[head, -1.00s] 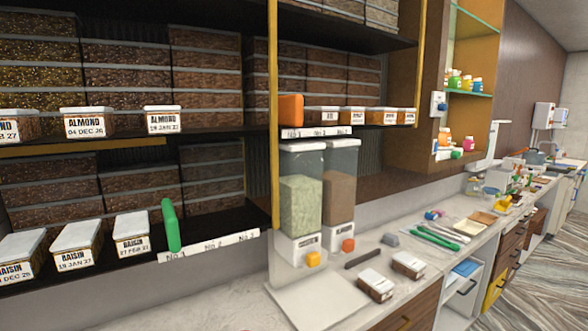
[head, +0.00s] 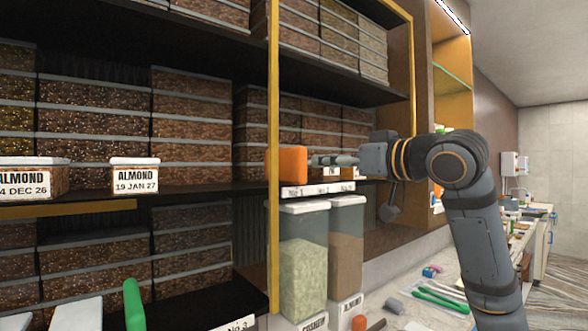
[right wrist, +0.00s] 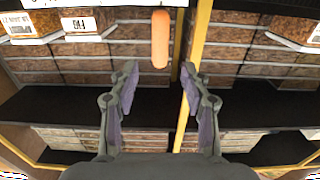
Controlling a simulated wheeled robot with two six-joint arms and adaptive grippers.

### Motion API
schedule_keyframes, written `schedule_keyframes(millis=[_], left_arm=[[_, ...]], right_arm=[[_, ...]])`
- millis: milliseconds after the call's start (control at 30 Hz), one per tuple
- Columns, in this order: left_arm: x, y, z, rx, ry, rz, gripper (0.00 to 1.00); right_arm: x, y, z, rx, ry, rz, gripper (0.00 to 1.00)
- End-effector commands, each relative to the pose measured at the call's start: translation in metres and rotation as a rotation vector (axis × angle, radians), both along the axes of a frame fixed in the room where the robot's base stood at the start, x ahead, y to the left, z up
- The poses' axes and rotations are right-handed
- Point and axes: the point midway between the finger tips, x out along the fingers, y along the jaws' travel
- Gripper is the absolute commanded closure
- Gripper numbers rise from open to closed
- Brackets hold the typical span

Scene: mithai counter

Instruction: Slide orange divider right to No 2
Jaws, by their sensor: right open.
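The orange divider (head: 292,165) stands upright on the upper right shelf, above the No 1 mark at the left end of a white label strip (head: 318,189). The No 2 mark is further right on that strip, partly unclear. My left gripper is not in view.
A yellow post (head: 273,130) rises just left of the divider. Small tubs (head: 331,172) stand to its right, partly hidden by my gripper. Clear dispensers (head: 304,260) stand below the shelf. A green divider (head: 134,305) is on the lower left shelf.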

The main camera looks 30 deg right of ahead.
Motion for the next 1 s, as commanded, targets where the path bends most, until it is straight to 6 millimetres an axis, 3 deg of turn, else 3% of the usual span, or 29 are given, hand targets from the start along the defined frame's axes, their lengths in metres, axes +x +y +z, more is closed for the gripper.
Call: schedule_keyframes(millis=[100,233,700,1000], left_arm=[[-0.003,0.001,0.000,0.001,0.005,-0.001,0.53],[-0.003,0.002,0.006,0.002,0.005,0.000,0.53],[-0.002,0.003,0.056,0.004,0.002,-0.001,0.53],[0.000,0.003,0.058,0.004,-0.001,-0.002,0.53]], right_arm=[[-0.006,-0.002,0.007,0.007,-0.012,0.002,0.53],[0.002,-0.001,0.008,0.007,-0.009,0.003,0.53],[0.089,0.007,0.010,0.008,-0.010,0.004,0.53],[0.100,0.007,0.005,0.005,-0.011,0.001,0.53]])
